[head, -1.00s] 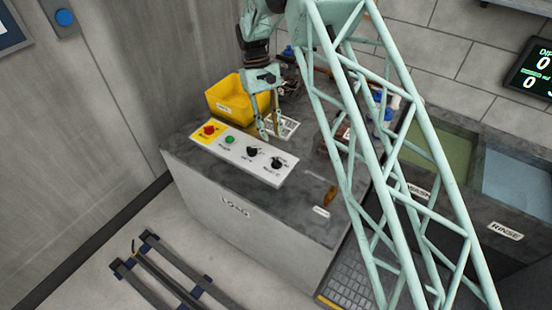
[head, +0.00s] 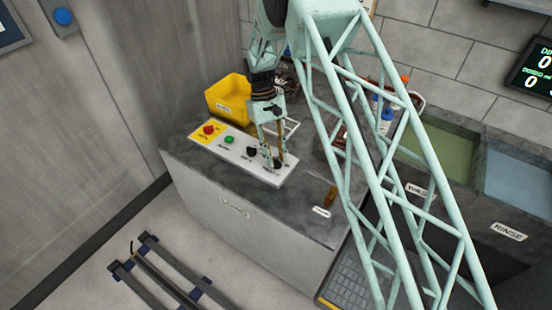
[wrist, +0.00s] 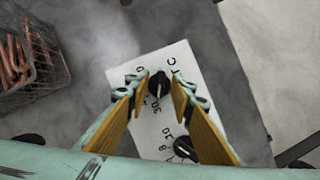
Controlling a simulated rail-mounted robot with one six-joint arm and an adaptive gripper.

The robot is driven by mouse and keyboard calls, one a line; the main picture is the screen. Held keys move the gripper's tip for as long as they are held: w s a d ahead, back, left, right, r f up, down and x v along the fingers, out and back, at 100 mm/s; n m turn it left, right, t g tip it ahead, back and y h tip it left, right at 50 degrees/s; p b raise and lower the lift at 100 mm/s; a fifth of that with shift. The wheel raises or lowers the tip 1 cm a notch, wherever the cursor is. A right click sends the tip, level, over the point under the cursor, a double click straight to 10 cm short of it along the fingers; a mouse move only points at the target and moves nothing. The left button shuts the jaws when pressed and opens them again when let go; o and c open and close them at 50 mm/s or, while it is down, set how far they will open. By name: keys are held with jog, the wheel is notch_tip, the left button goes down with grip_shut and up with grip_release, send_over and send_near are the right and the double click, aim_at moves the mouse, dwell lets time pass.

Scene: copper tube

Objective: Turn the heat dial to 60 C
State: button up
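The black heat dial (wrist: 158,85) sits on the white panel, with a C and a 30 printed beside it in the wrist view. My gripper (wrist: 158,88) is over it, with one yellow-padded finger on each side of the dial. The fingers are apart, and I cannot tell whether they touch the knob. The dial's exact setting is not readable. A second black dial (wrist: 185,148), with 8 and 10 beside it, lies below. In the head view my gripper (head: 272,164) is at the right end of the control panel (head: 237,150) and hides the right dial.
The panel also has a red button (head: 209,129) on yellow and a green button (head: 229,139). A yellow bin (head: 228,99) stands behind it. A wire basket of copper pieces (wrist: 22,62) is at upper left in the wrist view. The counter right of the panel is mostly clear.

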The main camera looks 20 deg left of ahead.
jog(key=shift+f, duration=0.15)
jog(key=shift+c, duration=0.6)
grip_shut()
